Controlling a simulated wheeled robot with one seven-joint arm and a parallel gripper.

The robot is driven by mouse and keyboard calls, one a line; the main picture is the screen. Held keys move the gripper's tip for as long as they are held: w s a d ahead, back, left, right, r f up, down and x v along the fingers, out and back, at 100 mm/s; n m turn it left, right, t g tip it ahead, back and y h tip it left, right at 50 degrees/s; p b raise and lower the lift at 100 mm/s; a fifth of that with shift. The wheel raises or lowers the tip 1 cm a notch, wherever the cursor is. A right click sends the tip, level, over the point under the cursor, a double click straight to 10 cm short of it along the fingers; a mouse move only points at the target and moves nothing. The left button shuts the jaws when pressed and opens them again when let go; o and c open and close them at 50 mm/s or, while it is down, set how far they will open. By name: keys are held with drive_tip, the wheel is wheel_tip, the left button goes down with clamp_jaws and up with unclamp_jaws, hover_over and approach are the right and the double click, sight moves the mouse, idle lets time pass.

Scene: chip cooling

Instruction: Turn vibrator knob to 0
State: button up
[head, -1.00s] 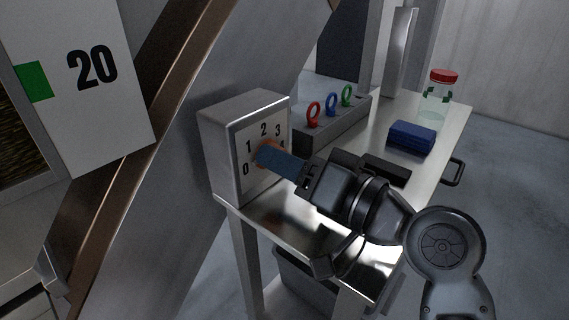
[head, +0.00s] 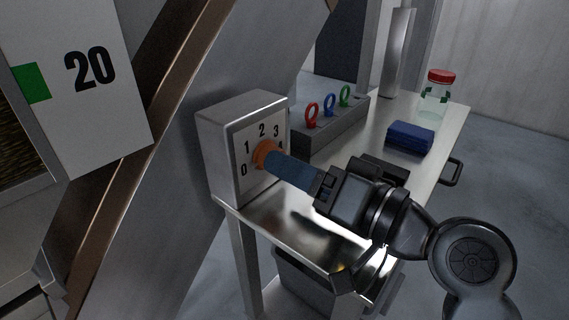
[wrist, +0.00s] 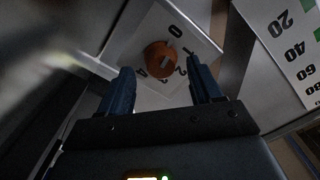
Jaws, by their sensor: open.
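The vibrator knob (head: 262,153) is orange and round, on the white dial face of a grey box. The dial carries the numbers 0 to 4. In the wrist view the knob (wrist: 158,58) lies ahead, between the two blue fingers, which are spread apart. A small light mark shows on the knob, but I cannot tell which number it points to. My gripper (head: 272,161) is open and empty in front of the dial, its fingertips apart from or just short of the knob.
The box stands on the near left corner of a metal table (head: 300,235). Behind it a grey block (head: 330,128) carries red, blue and green rings. A blue block (head: 408,138) and a red-lidded jar (head: 436,95) stand farther back. A sloping beam (head: 160,110) rises at left.

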drive_tip(key=v, duration=0.5)
idle(0.4)
